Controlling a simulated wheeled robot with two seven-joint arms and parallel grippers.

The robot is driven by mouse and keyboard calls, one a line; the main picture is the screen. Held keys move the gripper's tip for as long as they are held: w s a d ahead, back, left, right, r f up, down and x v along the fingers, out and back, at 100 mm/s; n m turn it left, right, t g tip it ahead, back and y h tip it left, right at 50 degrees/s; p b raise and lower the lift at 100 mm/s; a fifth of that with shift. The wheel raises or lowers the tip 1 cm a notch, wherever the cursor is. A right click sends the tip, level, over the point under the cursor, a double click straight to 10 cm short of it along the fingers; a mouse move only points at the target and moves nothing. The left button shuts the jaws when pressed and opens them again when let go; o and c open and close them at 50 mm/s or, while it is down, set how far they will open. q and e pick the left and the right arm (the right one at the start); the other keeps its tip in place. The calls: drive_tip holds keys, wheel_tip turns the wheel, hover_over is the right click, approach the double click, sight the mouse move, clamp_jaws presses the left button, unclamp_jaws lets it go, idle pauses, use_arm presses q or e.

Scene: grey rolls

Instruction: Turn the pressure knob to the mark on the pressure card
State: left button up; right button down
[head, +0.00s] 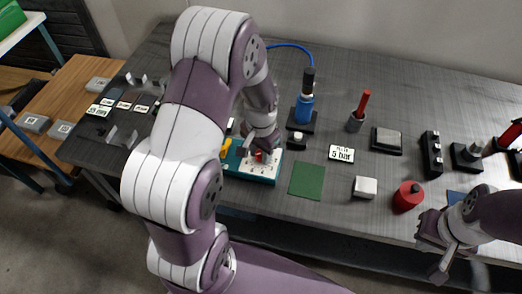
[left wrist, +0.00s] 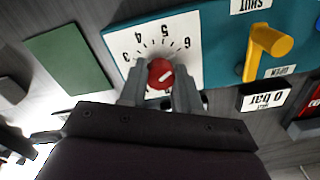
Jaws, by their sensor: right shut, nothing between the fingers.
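The red pressure knob (left wrist: 160,73) sits on a white dial plate (left wrist: 190,27) with printed numbers, on a teal panel (left wrist: 222,50). In the left wrist view the fingers of my left gripper (left wrist: 160,90) flank the knob closely, apparently touching both sides. A pale line shows on the knob's face; which number it points at is unclear. In the head view my left gripper (head: 263,145) is down on the panel and partly hides the knob. The pressure card (head: 342,154) reads "5 bar" and lies right of the panel. My right gripper (head: 441,250) is shut and empty at the table's front right.
A green mat (head: 307,181), a white block (head: 364,187) and a red round object (head: 407,196) lie nearby. A blue bottle-like device (head: 304,108) stands behind.

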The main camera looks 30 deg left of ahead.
use_arm(q)
drive_tip(key=c, duration=0.4)
drive_tip(key=shift+n, duration=0.3)
drive_tip(key=n+p, duration=0.2)
drive_tip(key=shift+r+n, duration=0.15)
drive_tip(key=shift+n, duration=0.15)
drive_tip(key=shift+w+n+p, duration=0.1)
drive_tip(key=shift+n+p, duration=0.75)
drive_tip(key=shift+n, duration=1.25)
drive_tip(key=o, duration=1.1)
